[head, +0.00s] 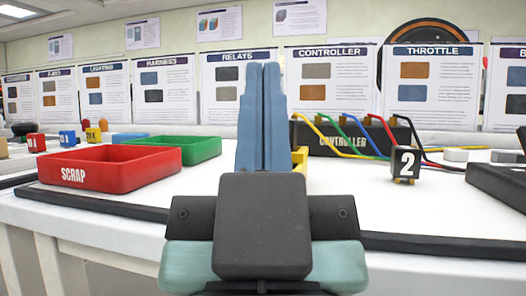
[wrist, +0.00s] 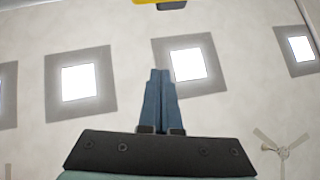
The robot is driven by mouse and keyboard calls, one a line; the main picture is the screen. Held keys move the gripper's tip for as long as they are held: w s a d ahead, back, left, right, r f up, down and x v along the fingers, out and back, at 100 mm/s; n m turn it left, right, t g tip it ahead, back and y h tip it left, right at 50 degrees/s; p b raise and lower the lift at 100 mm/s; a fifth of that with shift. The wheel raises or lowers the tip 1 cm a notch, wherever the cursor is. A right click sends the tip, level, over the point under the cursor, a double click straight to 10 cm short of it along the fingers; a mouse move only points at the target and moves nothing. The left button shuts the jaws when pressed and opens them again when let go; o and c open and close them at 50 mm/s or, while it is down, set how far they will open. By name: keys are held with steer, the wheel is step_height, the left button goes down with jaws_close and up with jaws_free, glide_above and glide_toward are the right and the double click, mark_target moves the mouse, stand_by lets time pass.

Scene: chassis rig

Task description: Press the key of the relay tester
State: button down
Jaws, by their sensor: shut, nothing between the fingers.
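My gripper (head: 264,75) stands upright in the middle of the head view, its two blue fingers together with nothing between them. It also shows in the wrist view (wrist: 160,76), pointing at the ceiling. I cannot pick out the relay tester or its key for certain. A yellow part (head: 300,157) shows partly behind my gripper, the rest hidden. A dark box (head: 500,182) is cut off at the right edge; I cannot tell what it is. A poster headed RELAYS (head: 228,90) hangs on the wall behind.
A red SCRAP tray (head: 110,183) and a green tray (head: 200,151) sit on the white bench to the left. A black CONTROLLER box (head: 340,139) with coloured cables is behind. A black cube marked 2 (head: 404,164) stands right. The bench's dark front edge (head: 430,245) is nearest.

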step_height(320, 180, up, 7)
steer(key=p, duration=0.7)
steer(key=w+r+m+g+p, duration=0.25)
steer(key=w+g+p, duration=0.4)
steer(key=p, duration=1.15)
steer(key=w+r+m+g+p, duration=0.1)
steer(key=w+m+g+p, duration=0.25)
steer(key=w+p, duration=1.05)
steer(key=s+f+m+g+p, duration=0.1)
steer(key=s+g+p, duration=0.3)
steer(key=p, duration=1.5)
steer(key=s+f+m+g+h+p, duration=0.1)
steer(key=s+f+m+g+p, duration=0.1)
steer(key=s+p, duration=0.9)
steer(key=m+g+p, duration=0.1)
steer(key=g+p, duration=0.1)
steer(key=p, duration=0.6)
steer(key=shift+s+a+m, duration=0.15)
steer(key=shift+s+m, duration=0.25)
step_height(320, 180, down, 9)
steer(key=b, duration=0.7)
steer(key=shift+r, duration=0.15)
